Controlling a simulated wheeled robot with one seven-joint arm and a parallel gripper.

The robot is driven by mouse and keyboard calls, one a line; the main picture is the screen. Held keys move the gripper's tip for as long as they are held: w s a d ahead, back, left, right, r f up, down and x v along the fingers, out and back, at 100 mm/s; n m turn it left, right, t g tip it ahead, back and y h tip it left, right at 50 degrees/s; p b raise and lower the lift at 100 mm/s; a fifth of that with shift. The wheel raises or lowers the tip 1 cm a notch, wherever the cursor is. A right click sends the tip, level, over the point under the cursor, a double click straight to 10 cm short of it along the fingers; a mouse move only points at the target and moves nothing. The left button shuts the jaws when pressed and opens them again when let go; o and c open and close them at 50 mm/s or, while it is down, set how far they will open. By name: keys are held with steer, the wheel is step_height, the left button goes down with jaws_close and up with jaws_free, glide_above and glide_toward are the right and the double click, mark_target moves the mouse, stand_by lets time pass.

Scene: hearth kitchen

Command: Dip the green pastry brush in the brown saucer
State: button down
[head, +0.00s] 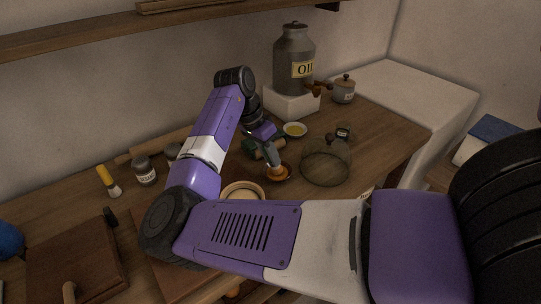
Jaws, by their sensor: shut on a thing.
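My gripper (268,142) is beyond the bend of my arm, low over the counter and pointing down. It is shut on the green pastry brush, whose handle is mostly hidden by the gripper. A grey part and a pale lower end (276,171) show below, over the brown saucer (287,177). The lower end appears within the saucer's outline; I cannot tell whether it touches the bottom.
A yellow-handled brush (104,177) and grey jars stand left. A yellowish dish (294,130) sits near the oil can (294,63). A glass bowl or dome (326,164) stands close right of the saucer. My arm hides part of a pale bowl (240,190).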

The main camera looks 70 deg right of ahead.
steer(key=shift+f, duration=0.15)
steer(key=shift+r+p, duration=3.25)
steer(key=shift+r, duration=0.35)
